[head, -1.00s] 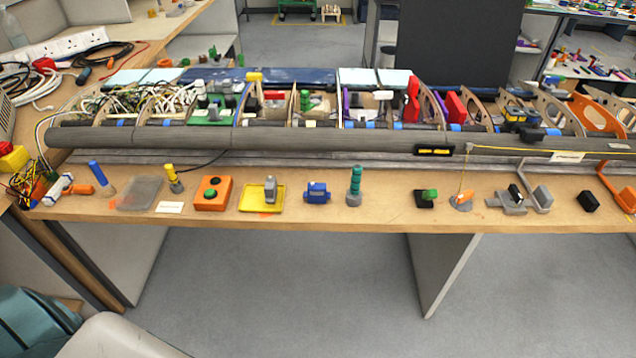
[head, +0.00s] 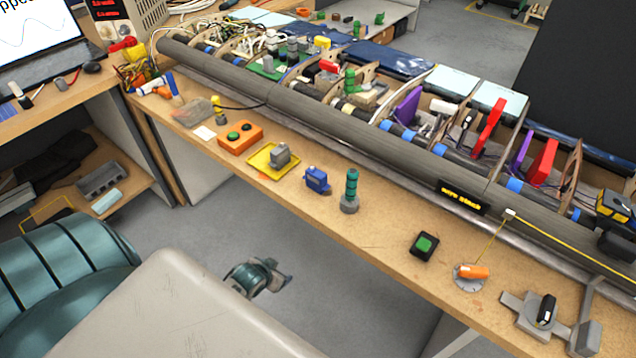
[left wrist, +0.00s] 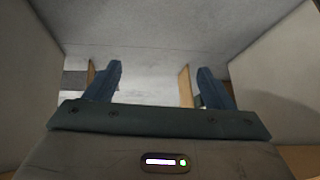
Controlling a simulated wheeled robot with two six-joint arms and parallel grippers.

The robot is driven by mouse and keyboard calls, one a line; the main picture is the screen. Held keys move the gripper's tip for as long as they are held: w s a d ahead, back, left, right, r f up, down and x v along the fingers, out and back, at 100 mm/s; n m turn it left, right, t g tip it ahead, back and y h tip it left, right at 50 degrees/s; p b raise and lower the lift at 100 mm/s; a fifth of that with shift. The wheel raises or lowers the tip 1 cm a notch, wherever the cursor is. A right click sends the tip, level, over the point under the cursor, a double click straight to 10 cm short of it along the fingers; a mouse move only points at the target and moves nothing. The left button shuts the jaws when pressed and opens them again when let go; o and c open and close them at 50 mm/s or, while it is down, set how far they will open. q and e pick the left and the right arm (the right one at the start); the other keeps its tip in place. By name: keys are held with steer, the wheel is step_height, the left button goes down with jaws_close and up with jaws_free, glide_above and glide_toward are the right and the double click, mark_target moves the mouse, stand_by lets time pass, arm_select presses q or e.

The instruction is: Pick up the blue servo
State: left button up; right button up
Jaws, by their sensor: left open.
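The blue servo (head: 317,180) sits on the wooden bench, between the yellow tray with a grey part and a green-and-grey cylinder piece. My left gripper (head: 278,282) is in front of the bench and lower in the head view, over the grey floor and apart from the servo. In the left wrist view its two blue fingers (left wrist: 158,85) stand wide apart with nothing between them. The servo does not show in the left wrist view. My right gripper is not in view.
The yellow tray (head: 272,160) is left of the servo and the green cylinder piece (head: 351,190) stands close on its right. An orange button box (head: 240,137) lies farther left. A long grey wing spar (head: 330,118) runs behind.

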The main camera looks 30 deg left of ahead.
mark_target(315, 179)
arm_select(q)
steer(key=w+d+r+t+h, duration=0.1)
steer(key=w+r+t, duration=0.15)
steer(key=r, duration=0.55)
steer(key=w+d+r+m+t+b, duration=0.1)
steer(key=w+r, duration=0.2)
steer(key=r, duration=0.5)
steer(key=w+d+r+t+h, duration=0.1)
steer(key=w+d+r, duration=0.1)
steer(key=r, duration=0.6)
steer(key=w, duration=0.3)
steer(key=w+a+r+t, duration=0.1)
steer(key=w, duration=0.1)
steer(key=w+r+t, duration=0.1)
steer(key=w, duration=0.2)
steer(key=shift+w+a+r+h, duration=0.2)
steer(key=shift+w+h, duration=0.1)
steer(key=shift+w, duration=0.05)
steer(key=shift+a+p+x, duration=0.15)
steer(key=shift+p+x, duration=0.1)
steer(key=shift+x, duration=1.2)
steer(key=shift+a+p+x, duration=0.2)
steer(key=shift+x, duration=1.25)
steer(key=c, duration=1.1)
